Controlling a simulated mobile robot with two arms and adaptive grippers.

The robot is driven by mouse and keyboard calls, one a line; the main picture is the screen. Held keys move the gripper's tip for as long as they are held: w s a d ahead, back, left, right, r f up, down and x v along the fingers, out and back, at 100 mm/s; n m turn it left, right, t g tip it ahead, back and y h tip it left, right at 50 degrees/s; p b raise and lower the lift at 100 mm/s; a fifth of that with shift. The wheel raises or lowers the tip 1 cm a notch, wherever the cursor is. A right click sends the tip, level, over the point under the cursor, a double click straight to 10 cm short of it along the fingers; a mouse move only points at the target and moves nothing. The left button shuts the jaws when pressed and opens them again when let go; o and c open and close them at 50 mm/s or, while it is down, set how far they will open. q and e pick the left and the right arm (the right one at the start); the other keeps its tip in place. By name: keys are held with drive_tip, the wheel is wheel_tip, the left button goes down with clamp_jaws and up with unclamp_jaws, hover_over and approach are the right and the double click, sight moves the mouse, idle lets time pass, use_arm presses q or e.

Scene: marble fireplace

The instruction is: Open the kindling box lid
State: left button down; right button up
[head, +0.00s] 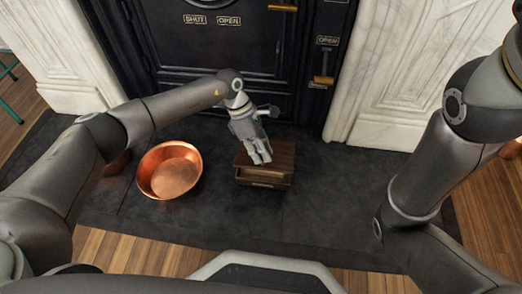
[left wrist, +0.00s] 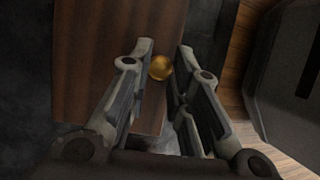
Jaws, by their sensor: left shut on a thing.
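The kindling box (head: 264,184) is a small dark wooden box on the dark hearth slab, in the middle of the head view. Its lid (head: 284,154) is dark brown wood and fills much of the left wrist view (left wrist: 95,60). A lighter strip shows below the lid's front edge; I cannot tell how far the lid is raised. A round brass knob (left wrist: 160,67) sits between the fingers of my left gripper (head: 260,160), which is shut on it. The fingers hide the knob in the head view. My right gripper is not in view.
A copper bowl (head: 169,170) stands left of the box. Behind it is the black stove front (head: 200,60) with brass handles, between white marble pillars (head: 385,80). The slab (head: 320,215) right of and in front of the box is clear.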

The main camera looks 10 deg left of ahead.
use_arm(q)
drive_tip(key=shift+d+r, duration=0.1)
drive_tip(key=c, duration=1.3)
unclamp_jaws()
drive_tip(key=v, duration=1.2)
drive_tip(key=shift+w, duration=0.1)
